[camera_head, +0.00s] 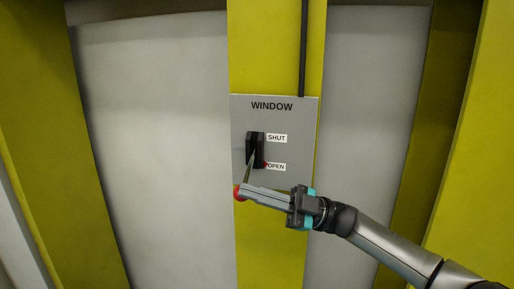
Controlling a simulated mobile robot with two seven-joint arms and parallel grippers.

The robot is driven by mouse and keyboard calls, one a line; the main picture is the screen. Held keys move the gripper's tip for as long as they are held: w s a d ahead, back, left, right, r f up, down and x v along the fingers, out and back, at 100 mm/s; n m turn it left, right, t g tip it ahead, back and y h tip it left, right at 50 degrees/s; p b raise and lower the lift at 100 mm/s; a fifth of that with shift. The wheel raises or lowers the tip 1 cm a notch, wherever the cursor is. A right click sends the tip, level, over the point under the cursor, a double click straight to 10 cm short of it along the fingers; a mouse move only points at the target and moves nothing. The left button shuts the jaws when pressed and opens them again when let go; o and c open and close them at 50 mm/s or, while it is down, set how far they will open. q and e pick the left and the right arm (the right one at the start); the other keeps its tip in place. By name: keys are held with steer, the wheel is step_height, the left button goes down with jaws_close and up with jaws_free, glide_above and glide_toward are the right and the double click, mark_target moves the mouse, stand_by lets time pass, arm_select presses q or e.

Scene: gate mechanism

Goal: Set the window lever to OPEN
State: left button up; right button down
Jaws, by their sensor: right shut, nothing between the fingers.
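The grey window panel (285,180) carries a WINDOW label with SHUT above and OPEN below. The lever's black housing (256,138) sits left of these labels. A thin lever rod (248,171) slants down and slightly left from it to a red knob (237,193). A small red mark (265,163) shows beside the OPEN label. My right gripper (243,190) is shut and empty, its fingertips at the knob and partly covering it. I cannot tell whether they touch. My left gripper is out of view.
The panel is mounted on a yellow-green post (262,50) with a dark vertical conduit (303,45) above. Pale grey wall panels (155,130) lie on both sides. The space left of the lever is free; my right arm fills the lower right.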

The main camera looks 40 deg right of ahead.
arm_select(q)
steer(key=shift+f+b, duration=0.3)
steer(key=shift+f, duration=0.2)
arm_select(e)
steer(key=shift+d+f+n, duration=0.1)
steer(key=shift+f+n, duration=0.15)
steer(key=shift+n, duration=0.15)
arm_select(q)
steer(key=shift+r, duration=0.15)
arm_select(e)
steer(key=shift+r, duration=0.1)
